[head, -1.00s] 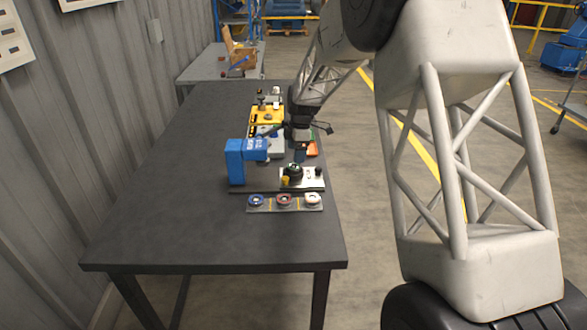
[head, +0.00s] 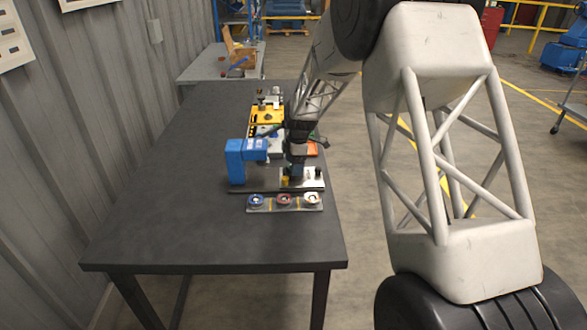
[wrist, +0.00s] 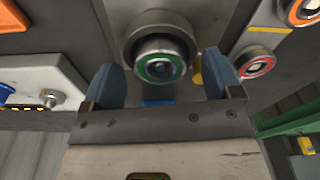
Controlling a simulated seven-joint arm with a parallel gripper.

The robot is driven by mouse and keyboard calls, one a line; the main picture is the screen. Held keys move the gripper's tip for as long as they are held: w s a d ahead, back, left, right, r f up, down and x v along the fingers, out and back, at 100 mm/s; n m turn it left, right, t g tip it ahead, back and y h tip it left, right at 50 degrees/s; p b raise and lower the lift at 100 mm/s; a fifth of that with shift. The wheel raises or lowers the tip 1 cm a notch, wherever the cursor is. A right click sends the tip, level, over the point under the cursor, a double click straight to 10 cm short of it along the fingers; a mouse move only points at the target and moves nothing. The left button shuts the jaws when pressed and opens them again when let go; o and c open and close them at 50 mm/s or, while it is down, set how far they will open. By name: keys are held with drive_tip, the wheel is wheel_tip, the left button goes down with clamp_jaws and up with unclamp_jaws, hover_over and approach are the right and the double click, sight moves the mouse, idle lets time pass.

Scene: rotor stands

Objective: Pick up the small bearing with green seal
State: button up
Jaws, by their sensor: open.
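The small bearing with the green seal (wrist: 160,66) sits at the end of a round metal post or housing on the pale plate, upper middle of the wrist view. My gripper (wrist: 163,68) is open, with one blue-padded finger on each side of the bearing. I cannot tell whether the fingers touch it. In the head view my gripper (head: 296,174) is low over the pale plate (head: 316,184) near the table's right edge. There it hides the green-sealed bearing.
A dark strip (head: 270,209) in front holds blue (head: 255,200), red (head: 284,199) and orange-white (head: 311,198) ringed bearings. A tall blue block (head: 235,163) stands just left of my gripper. A yellow stand (head: 266,115) is behind. The table's left and front are clear.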

drive_tip(key=shift+f, duration=0.1)
idle(0.5)
drive_tip(key=c, duration=1.1)
drive_tip(key=shift+r, duration=0.2)
drive_tip(key=shift+r, duration=0.55)
wheel_tip(320, 180, up, 2)
drive_tip(key=s+d, duration=0.1)
drive_tip(key=s, duration=0.4)
drive_tip(key=s+r, duration=0.1)
drive_tip(key=s, duration=0.4)
drive_tip(key=s+d, duration=0.1)
drive_tip(key=s, duration=0.4)
drive_tip(key=shift+s+d+r, duration=0.25)
drive_tip(key=shift+s+d, duration=0.05)
drive_tip(key=shift+s, duration=0.1)
drive_tip(key=shift+r, duration=0.1)
drive_tip(key=shift+r, duration=1.35)
